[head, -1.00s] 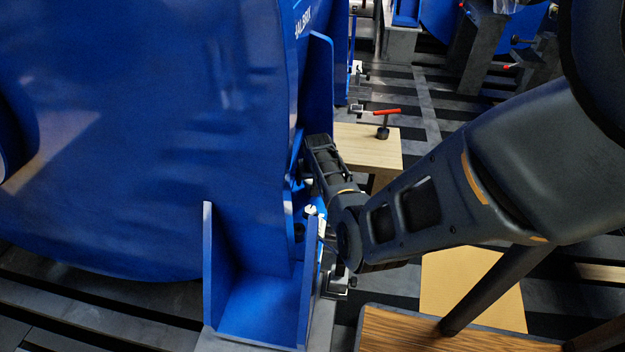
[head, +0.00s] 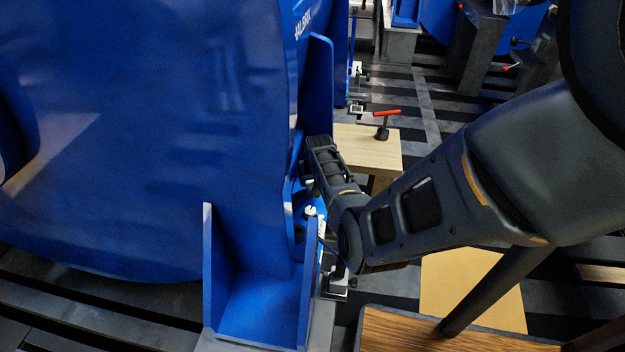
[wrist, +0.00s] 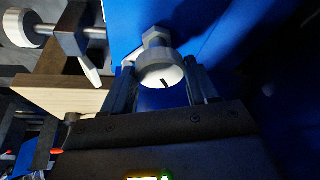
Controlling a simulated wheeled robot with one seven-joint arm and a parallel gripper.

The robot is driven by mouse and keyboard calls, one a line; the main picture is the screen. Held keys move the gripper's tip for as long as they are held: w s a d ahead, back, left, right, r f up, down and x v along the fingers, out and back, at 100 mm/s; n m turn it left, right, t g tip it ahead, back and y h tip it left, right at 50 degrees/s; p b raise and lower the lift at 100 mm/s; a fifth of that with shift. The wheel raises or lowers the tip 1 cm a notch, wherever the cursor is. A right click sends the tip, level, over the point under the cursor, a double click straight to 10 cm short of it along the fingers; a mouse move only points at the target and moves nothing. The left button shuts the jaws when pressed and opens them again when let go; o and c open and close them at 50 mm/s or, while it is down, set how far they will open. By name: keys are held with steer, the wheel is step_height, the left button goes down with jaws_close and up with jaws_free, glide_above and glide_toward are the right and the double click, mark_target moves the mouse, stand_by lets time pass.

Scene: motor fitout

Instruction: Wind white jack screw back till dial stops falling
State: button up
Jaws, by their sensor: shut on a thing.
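In the wrist view, a white round screw head (wrist: 160,72) with a black mark on its face sits against the blue machine. My gripper (wrist: 159,66) has one finger on each side of it and is shut on it. A second white round head (wrist: 20,28) on a threaded shaft passes through a grey metal block at the upper left, apart from my fingers. In the head view, my wrist hides the fingertips and the held screw beside the blue machine foot (head: 255,305). I cannot make out a dial in either view.
The large blue motor housing (head: 150,130) fills the left. A wooden block (head: 365,150) with a red-handled tool (head: 387,114) on it stands behind my wrist. A wood-topped surface (head: 400,335) is at the front. Slotted dark floor lies at the right.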

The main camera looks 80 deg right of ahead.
steer(key=n+t, duration=0.1)
steer(key=n, duration=0.2)
steer(key=shift+s+d+y, duration=0.15)
steer(key=shift+y, duration=0.15)
steer(key=n+t+y+b, duration=0.1)
steer(key=n, duration=0.3)
steer(key=shift+d+f, duration=0.1)
steer(key=n+y+b, duration=0.1)
steer(key=n, duration=0.1)
steer(key=n+y+b, duration=0.1)
steer(key=n, duration=0.1)
steer(key=shift+s+d+n+t, duration=0.1)
steer(key=shift+d+n+t, duration=0.1)
steer(key=shift+n+t, duration=0.1)
steer(key=shift+d+n+y+b, duration=0.1)
steer(key=shift+n+y+b, duration=0.6)
steer(key=shift+n+b, duration=0.9)
steer(key=shift+n, duration=0.4)
steer(key=shift+r, duration=0.2)
steer(key=o, duration=1.1)
steer(key=shift+f, duration=0.1)
steer(key=shift+c, duration=0.2)
steer(key=shift+p, duration=0.3)
